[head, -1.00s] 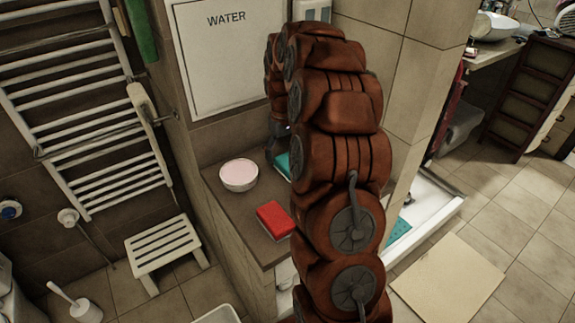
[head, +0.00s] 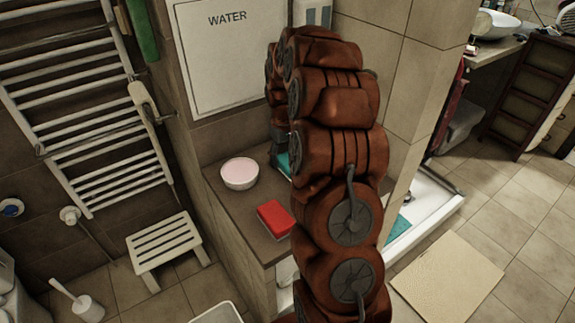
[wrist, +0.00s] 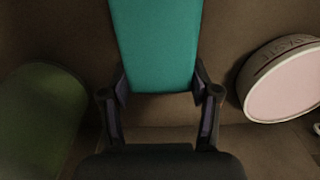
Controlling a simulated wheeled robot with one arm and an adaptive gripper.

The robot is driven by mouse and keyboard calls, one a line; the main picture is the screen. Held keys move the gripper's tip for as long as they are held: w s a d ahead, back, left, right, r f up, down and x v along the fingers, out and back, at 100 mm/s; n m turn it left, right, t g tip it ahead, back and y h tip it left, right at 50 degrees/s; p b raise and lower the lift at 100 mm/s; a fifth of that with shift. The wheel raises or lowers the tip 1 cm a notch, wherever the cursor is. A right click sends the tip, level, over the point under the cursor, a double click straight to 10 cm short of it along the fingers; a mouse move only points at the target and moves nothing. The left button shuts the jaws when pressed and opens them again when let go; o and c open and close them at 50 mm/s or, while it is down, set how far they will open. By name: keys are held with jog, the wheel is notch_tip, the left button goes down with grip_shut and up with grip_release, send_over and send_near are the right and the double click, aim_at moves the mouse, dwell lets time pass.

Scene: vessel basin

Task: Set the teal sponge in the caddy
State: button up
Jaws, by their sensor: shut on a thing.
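The teal sponge (wrist: 155,45) sits between the fingertips of my gripper (wrist: 160,84) in the wrist view, with a finger against each side. In the head view, a small part of the teal sponge (head: 284,163) shows at the left edge of my arm, over the ledge. The rest of it is behind my arm. My gripper (head: 281,143) is mostly hidden there too. I cannot make out the caddy in either view; my arm covers part of the ledge.
A round white dish with a pink top (head: 240,173) and a red sponge (head: 276,219) are on the brown ledge (head: 228,200). The dish (wrist: 287,82) is right of my gripper in the wrist view. A dark green rounded thing (wrist: 42,105) is at left.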

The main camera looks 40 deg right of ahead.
aim_at(284, 154)
jog(key=shift+r, duration=0.1)
notch_tip(284, 154, up, 10)
jog(key=shift+f+b, duration=0.1)
jog(key=shift+b, duration=1.05)
